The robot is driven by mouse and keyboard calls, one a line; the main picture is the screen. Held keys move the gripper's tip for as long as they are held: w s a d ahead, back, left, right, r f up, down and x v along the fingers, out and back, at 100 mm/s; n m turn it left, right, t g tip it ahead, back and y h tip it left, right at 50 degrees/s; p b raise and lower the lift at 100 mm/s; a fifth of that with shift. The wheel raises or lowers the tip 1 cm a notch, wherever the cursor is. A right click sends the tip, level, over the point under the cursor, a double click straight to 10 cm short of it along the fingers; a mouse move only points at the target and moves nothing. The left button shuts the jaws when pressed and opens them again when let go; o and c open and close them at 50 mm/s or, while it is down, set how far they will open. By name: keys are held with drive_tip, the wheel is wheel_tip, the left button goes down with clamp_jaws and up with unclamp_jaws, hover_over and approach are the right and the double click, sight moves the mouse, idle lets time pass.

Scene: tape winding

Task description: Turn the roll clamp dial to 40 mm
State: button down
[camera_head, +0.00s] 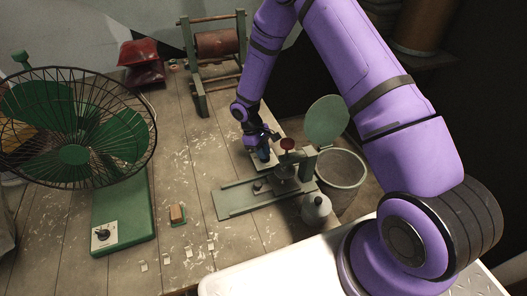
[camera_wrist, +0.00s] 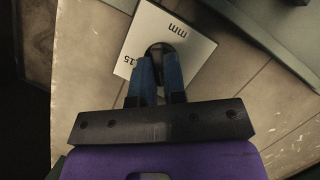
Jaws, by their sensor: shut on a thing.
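The roll clamp dial shows in the wrist view as a dark round knob (camera_wrist: 160,48) on a white square plate (camera_wrist: 196,48) printed "mm" and "15". Other marks on the plate and the knob's pointer are hidden or too dark to read. My gripper (camera_wrist: 158,75) has its two blue fingers closed on the knob from its near side. In the head view, my gripper (camera_head: 264,153) points down over the pale plate (camera_head: 277,160) at the bench's right edge, and the knob is hidden there.
Just in front of the plate stands a grey-green fixture (camera_head: 245,199) with a red knob (camera_head: 287,144) and an upright pale green disc (camera_head: 327,120). A winding frame with a red-brown roll (camera_head: 216,43) stands behind. A caged green fan (camera_head: 75,130) fills the left. The mid-left bench is mostly clear.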

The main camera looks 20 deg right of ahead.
drive_tip(key=shift+s+n+t+h, duration=0.1)
drive_tip(key=shift+n+t+h, duration=0.25)
drive_tip(key=shift+n, duration=0.75)
drive_tip(key=shift+s+n+t+h, duration=0.1)
drive_tip(key=shift+n+t+h, duration=0.2)
drive_tip(key=shift+n, duration=0.8)
drive_tip(key=c, duration=1.2)
unclamp_jaws()
drive_tip(key=shift+a, duration=0.1)
drive_tip(key=shift+w, duration=0.1)
drive_tip(key=v, duration=1)
drive_tip(key=shift+r, duration=0.35)
